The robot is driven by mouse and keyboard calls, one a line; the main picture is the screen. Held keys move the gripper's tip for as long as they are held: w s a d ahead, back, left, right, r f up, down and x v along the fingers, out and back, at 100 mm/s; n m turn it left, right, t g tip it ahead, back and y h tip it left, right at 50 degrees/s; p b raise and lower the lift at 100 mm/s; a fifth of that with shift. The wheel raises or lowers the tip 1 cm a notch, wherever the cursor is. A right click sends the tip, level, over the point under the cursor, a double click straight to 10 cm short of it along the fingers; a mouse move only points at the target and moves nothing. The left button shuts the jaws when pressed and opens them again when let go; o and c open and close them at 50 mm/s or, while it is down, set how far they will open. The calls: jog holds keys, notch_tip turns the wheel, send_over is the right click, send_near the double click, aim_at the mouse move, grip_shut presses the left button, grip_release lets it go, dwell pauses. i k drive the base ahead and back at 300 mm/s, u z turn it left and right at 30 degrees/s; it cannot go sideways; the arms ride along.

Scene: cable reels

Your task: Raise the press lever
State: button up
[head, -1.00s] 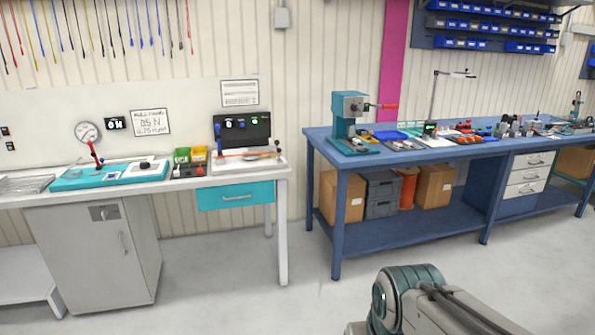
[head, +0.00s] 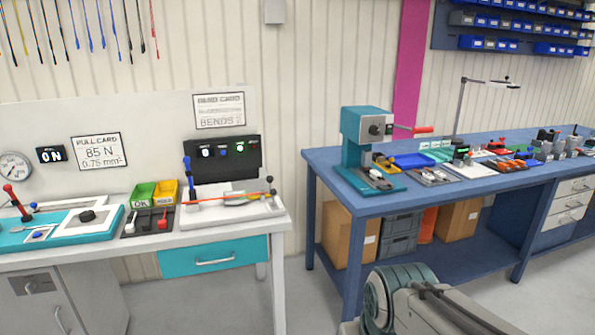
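The teal bench press (head: 366,145) stands at the left end of the blue workbench (head: 320,165). Its lever (head: 408,128), a grey rod with a red grip, points right from the press head and lies almost level. Nothing touches the lever. My arm (head: 430,305) shows at the bottom right of centre, below and in front of the blue workbench. My gripper is not in view.
A white bench (head: 215,250) on the left carries a teal pull tester (head: 65,230), green and yellow bins (head: 155,193) and a bend tester (head: 235,205). Small trays and tools crowd the blue workbench right of the press. Boxes (head: 350,238) sit on its lower shelf. Grey floor shows between the benches.

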aim_at(429, 129)
jog(key=i, duration=1.3)
jog(key=z, duration=1.65)
jog(key=i, duration=1.15)
jog(key=u, duration=1.35)
